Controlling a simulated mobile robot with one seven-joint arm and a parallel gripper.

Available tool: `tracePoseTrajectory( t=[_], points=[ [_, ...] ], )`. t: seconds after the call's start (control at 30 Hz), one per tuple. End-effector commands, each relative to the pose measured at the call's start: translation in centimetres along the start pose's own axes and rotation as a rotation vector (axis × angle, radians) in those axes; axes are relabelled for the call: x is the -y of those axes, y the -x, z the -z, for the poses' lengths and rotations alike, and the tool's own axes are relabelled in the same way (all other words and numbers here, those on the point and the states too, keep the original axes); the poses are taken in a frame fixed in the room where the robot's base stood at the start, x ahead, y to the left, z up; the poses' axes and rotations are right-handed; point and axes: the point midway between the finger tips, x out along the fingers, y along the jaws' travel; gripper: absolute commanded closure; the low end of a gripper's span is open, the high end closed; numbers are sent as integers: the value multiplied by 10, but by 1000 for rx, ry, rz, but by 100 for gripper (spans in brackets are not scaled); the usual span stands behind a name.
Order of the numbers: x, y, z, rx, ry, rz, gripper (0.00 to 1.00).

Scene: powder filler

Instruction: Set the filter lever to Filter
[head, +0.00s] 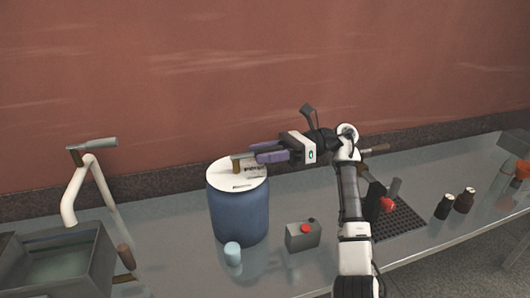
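A blue drum (238,214) with a white lid (223,177) stands on the table, left of the middle. A small brown-tan lever-like part (236,164) rises from the lid beside a pale label plate (256,171); I cannot read which setting it points to. My gripper (254,152) has purple fingers pointing left, just above the lid's right side and close to the right of that part. The fingers look near each other; whether they touch the part or are open cannot be told. A grey handle (92,145) also tops the white curved pipe (76,187) at left.
A grey sink-like basin (85,262) is at the far left. Dark jars (444,207) and a black grid mat (405,226) are at right. The wall is behind.

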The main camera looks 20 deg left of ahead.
Motion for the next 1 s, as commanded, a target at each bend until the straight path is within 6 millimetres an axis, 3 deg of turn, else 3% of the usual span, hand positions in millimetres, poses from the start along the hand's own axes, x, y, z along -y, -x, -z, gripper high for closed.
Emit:
tracePoseTrajectory(
  t=[0.27, 0.83, 1.0],
  points=[
    [0, 8, 0, 0, -1, 2, 51],
    [0, 112, 0, -3, -3, 7, 51],
    [1, 114, 0, -9, -1, -17, 51]
  ],
)
